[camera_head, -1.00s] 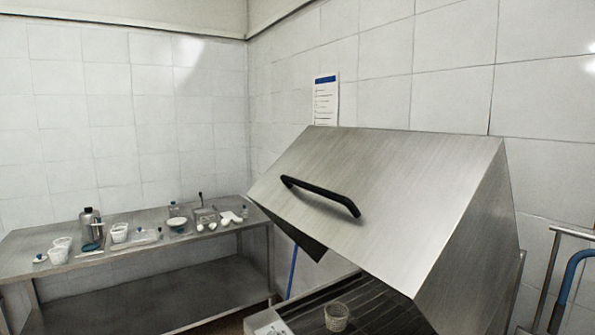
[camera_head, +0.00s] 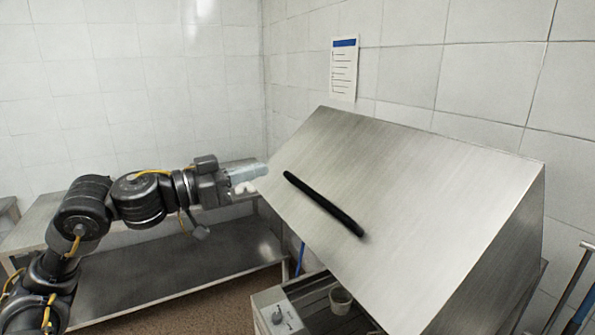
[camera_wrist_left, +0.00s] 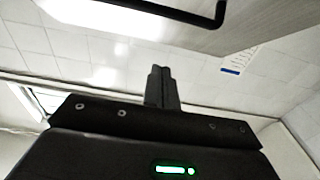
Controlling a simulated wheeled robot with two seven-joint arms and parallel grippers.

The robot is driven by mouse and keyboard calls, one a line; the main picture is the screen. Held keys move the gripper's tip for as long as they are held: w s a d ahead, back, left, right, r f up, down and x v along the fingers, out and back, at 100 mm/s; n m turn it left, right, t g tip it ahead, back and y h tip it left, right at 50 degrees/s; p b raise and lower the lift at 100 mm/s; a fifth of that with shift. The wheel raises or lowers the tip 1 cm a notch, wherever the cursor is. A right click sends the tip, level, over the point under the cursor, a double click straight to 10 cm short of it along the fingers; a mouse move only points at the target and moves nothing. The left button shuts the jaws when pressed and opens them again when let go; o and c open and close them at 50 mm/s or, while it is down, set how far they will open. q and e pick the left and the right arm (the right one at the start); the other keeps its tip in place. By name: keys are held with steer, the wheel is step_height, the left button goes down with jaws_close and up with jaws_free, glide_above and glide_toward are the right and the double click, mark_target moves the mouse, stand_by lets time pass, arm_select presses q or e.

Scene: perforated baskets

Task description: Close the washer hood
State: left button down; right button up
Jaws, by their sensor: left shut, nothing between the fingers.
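The washer hood (camera_head: 420,200) is a large brushed-steel cover, raised and tilted over the washer, with an open gap below its front edge. A black bar handle (camera_head: 322,203) runs across its front face; it also shows at the top of the left wrist view (camera_wrist_left: 165,10). My left gripper (camera_head: 262,170) comes in from the left and is just left of the hood's left edge, apart from the handle in the picture. Its fingers (camera_wrist_left: 162,75) are shut and empty in the left wrist view. My right gripper is not in view.
Under the hood, a small perforated basket (camera_head: 341,300) stands on the dark slatted washer bed. A control box with a knob (camera_head: 279,316) is at the washer's front left. A steel table (camera_head: 180,290) stands behind my left arm.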

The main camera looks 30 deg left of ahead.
arm_select(q)
steer(key=r+p, duration=0.1)
steer(key=p, duration=0.5)
glide_above(300, 183)
steer(key=shift+r, duration=0.1)
steer(key=f, duration=0.2)
steer(key=shift+s+a+f, duration=0.1)
steer(key=shift+s+f, duration=0.2)
steer(key=shift+f, duration=0.1)
steer(key=shift+s+a+f, duration=0.35)
steer(key=shift+s+f, duration=0.1)
steer(key=shift+f, duration=0.25)
steer(key=shift+w+d+f, duration=0.1)
steer(key=shift+f, duration=0.05)
